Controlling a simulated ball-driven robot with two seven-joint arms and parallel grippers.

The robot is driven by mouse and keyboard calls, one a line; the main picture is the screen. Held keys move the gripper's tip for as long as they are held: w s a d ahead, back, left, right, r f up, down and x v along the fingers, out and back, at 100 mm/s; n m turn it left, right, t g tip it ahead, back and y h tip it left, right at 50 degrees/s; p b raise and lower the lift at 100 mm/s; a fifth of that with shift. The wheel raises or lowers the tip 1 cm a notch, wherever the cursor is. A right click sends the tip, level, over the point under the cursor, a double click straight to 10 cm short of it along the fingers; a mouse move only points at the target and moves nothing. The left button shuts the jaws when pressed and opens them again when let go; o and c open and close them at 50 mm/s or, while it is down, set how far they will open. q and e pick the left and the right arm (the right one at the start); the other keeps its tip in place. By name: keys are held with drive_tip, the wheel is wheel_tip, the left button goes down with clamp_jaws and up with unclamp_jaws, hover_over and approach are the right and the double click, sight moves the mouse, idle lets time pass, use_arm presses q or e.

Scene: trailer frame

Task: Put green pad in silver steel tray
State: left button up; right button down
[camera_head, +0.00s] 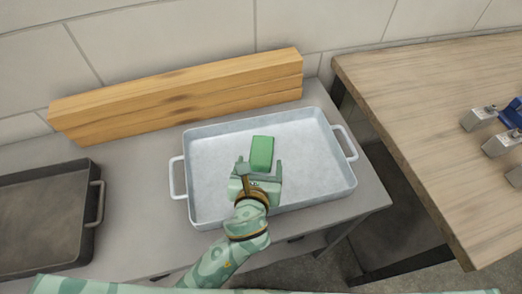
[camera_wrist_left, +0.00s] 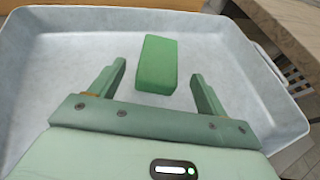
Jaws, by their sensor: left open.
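The green pad (camera_head: 262,152) is a small green block lying inside the silver steel tray (camera_head: 205,150), near its middle. In the left wrist view the pad (camera_wrist_left: 157,65) lies just beyond and between the spread fingers, with a gap on both sides. My left gripper (camera_head: 261,168) is open and empty over the tray, just on the near side of the pad. The tray's pale floor and walls also show in the left wrist view (camera_wrist_left: 60,50). Its near wall is partly hidden by my left arm. My right gripper is not in view.
A dark tray (camera_head: 45,215) stands at the left on the grey table. Stacked wooden beams (camera_head: 180,95) lie along the wall behind the tray. A wooden table (camera_head: 430,110) at the right carries metal blocks (camera_head: 480,118) and a blue part (camera_head: 511,112).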

use_arm(q)
drive_tip(key=shift+p+v, duration=0.5)
drive_tip(key=shift+v, duration=1.85)
